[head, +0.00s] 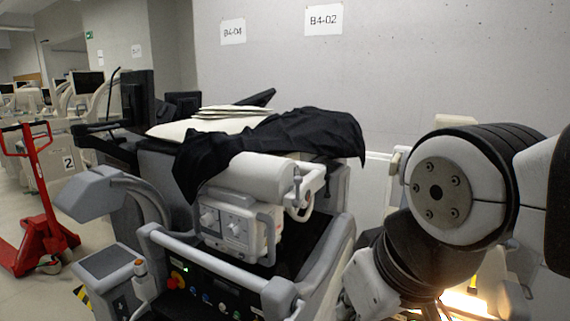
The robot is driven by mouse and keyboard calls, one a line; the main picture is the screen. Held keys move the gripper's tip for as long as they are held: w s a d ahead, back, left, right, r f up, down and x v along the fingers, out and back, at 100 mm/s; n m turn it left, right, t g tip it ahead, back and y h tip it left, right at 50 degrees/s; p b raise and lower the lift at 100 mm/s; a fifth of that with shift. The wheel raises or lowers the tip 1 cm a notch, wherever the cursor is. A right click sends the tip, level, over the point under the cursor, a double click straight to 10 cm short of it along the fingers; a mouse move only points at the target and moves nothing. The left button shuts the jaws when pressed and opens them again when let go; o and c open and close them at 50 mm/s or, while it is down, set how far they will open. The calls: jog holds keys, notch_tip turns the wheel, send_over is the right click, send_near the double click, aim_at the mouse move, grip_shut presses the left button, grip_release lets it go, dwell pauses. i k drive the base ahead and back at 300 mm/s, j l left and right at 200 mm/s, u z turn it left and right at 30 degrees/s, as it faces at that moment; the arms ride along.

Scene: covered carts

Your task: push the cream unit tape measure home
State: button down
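A pale cream unit (222,222) with round knobs on its face sits on the grey cart, below a thick cream cylinder (255,176). I cannot make out a tape measure on it; it may be hidden or too small to tell. My arm fills the right side, in front of and to the right of the cart. It bends down toward the bottom edge, and my gripper's fingers do not show.
A black cloth (285,138) drapes over the cart's top. Grey rails (205,262) and a control panel with a red knob (177,279) face me. A red pallet jack (38,190) stands at left on open floor. A bright light (468,303) glows behind my arm.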

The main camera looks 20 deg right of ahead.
aim_at(471, 290)
jog(key=l+z, duration=0.2)
jog(key=l, duration=0.6)
jog(key=l+z, duration=0.25)
jog(key=l, duration=0.55)
jog(key=l+z, duration=0.2)
jog(key=l, duration=0.6)
jog(key=j, duration=0.25)
jog(key=l+u, duration=0.2)
jog(key=j+z, duration=0.2)
jog(key=k+l+u, duration=0.1)
jog(key=k, duration=0.3)
